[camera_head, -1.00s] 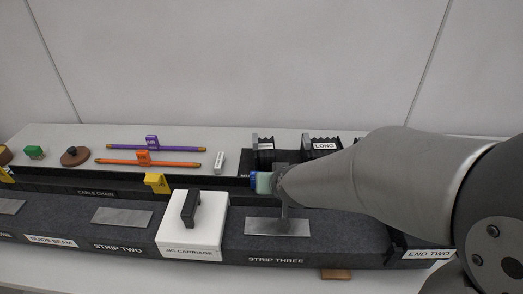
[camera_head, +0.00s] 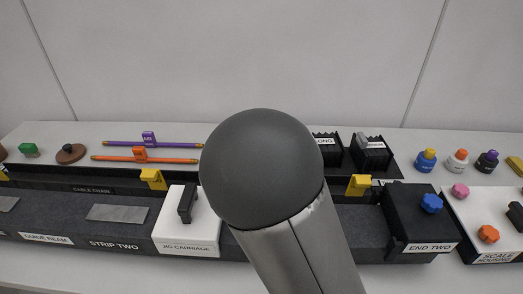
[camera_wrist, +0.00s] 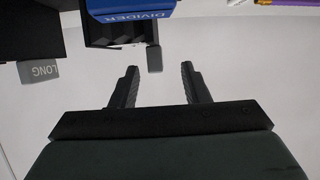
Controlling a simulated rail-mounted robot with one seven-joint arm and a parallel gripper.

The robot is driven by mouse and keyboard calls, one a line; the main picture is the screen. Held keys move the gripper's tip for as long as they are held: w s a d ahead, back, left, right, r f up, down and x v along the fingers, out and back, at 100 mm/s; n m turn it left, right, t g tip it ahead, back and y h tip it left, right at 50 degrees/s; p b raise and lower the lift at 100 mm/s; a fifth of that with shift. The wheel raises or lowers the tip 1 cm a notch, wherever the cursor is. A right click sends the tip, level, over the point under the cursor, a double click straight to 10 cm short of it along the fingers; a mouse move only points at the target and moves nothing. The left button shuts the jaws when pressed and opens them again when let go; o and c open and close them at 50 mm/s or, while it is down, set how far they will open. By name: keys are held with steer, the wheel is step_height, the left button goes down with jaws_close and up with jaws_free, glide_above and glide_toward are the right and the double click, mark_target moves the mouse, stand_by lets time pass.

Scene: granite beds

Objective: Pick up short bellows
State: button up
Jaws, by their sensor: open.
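In the wrist view, my gripper (camera_wrist: 160,69) is open, its two dark fingers apart with nothing held between them. A black ribbed piece (camera_wrist: 120,33), which looks like the short bellows, is beyond the fingertips at upper left. A small grey tab (camera_wrist: 155,59) at its side appears close to the gap between the fingertips; I cannot read a label on it. A blue block marked DIVIDER (camera_wrist: 130,10) overlaps the ribbed piece. In the head view, my arm hides the gripper and the short bellows.
The long bellows (camera_head: 326,149) stands right of my arm, and its grey LONG label (camera_wrist: 40,72) shows in the wrist view. Another black labelled piece (camera_head: 371,153) is further right. A white carriage (camera_head: 187,232) and yellow blocks (camera_head: 359,185) are on the granite beds.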

steer(key=x, duration=0.3)
steer(key=p+x, duration=0.1)
steer(key=x, duration=0.1)
steer(key=shift+w+d, duration=0.35)
steer(key=shift+w+a, duration=0.1)
steer(key=shift+w, duration=0.2)
steer(key=shift+c, duration=0.3)
jaws_close()
